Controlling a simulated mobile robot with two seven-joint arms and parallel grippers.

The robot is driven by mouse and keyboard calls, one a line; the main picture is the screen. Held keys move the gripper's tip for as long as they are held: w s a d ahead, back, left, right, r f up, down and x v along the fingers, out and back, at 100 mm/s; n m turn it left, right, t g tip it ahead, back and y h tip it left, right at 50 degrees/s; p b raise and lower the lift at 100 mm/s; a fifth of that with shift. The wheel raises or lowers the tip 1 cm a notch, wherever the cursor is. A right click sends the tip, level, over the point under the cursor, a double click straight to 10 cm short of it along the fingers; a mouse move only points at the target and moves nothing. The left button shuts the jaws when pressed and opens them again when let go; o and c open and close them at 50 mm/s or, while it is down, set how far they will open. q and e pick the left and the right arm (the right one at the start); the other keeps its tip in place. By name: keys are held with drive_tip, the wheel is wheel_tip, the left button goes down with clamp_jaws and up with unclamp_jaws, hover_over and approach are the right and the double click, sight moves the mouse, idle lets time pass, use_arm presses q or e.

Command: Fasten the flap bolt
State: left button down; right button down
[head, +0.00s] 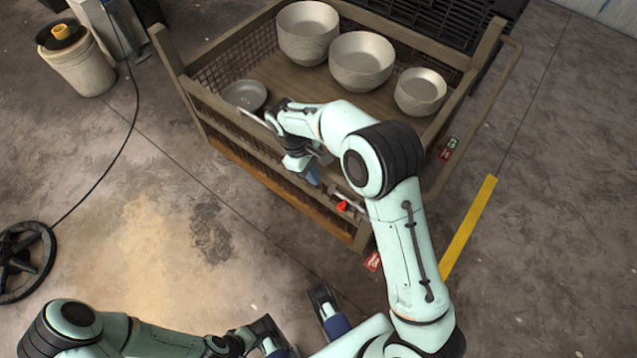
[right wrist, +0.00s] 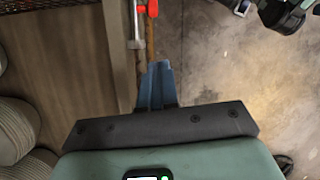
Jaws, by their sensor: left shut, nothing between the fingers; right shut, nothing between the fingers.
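The flap bolt, a silver rod with a red handle (head: 343,205), sits on the front of the crate, toward its right corner. My right gripper (head: 312,176) is in front of the flap (head: 270,152), left of the red handle. It is shut and empty; its blue fingers (right wrist: 157,84) point toward the bolt and appear apart from it. My left gripper (head: 278,345) is low in the head view, shut and empty, away from the crate.
The crate (head: 197,92) has mesh sides and holds several grey bowls, including a large one (head: 308,32) and a small one (head: 420,91). A bucket (head: 78,66) stands at left. A yellow line (head: 468,228) runs at right.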

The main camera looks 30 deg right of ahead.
drive_tip(key=shift+v, duration=1.1)
drive_tip(key=shift+w+a+f, duration=0.1)
drive_tip(key=shift+f, duration=0.05)
